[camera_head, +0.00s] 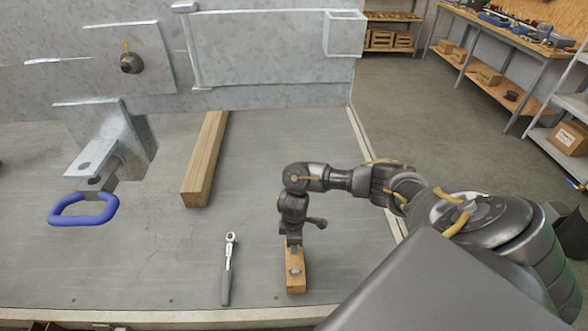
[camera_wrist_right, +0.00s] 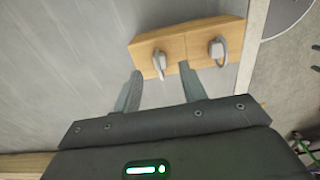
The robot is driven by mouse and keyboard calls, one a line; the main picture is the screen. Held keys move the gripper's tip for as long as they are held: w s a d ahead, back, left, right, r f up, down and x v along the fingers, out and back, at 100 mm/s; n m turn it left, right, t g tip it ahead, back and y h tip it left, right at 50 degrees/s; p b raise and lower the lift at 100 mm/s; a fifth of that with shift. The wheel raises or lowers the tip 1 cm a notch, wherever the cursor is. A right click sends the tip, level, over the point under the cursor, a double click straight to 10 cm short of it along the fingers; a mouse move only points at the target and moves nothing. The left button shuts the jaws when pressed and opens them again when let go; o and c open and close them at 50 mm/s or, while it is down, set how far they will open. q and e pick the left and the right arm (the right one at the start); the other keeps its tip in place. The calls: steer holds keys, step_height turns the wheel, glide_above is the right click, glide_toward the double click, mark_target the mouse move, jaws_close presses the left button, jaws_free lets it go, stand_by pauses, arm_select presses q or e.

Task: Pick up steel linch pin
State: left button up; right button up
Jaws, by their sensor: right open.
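A wooden block (camera_head: 296,283) lies on the grey platform, below my right gripper (camera_head: 294,243) in the head view. Two small grey metal pins sit in the block in the right wrist view (camera_wrist_right: 180,45). One pin (camera_wrist_right: 159,62) lies just beyond and between the tips of my open right gripper (camera_wrist_right: 160,72). The other pin (camera_wrist_right: 217,50) is to its right, outside the fingers; it also shows in the head view (camera_head: 295,271). I cannot tell which is the linch pin the task names, or whether the fingers touch the first pin. My left gripper is not in view.
A ratchet wrench (camera_head: 227,270) lies left of the block. A wooden beam (camera_head: 206,160) lies farther back, by the galvanised frame (camera_head: 260,50). A hitch with a blue handle (camera_head: 84,217) juts out at left. The platform between the hitch and wrench is clear.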

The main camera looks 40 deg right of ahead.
steer(key=shift+f, duration=1.45)
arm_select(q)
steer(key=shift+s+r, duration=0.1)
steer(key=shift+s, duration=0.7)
arm_select(e)
steer(key=shift+c, duration=0.4)
jaws_close()
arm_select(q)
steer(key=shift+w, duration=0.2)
arm_select(e)
steer(key=shift+r, duration=0.15)
step_height(320, 180, up, 8)
steer(key=shift+r+p, duration=0.25)
steer(key=shift+p, duration=0.75)
steer(key=shift+r, duration=0.7)
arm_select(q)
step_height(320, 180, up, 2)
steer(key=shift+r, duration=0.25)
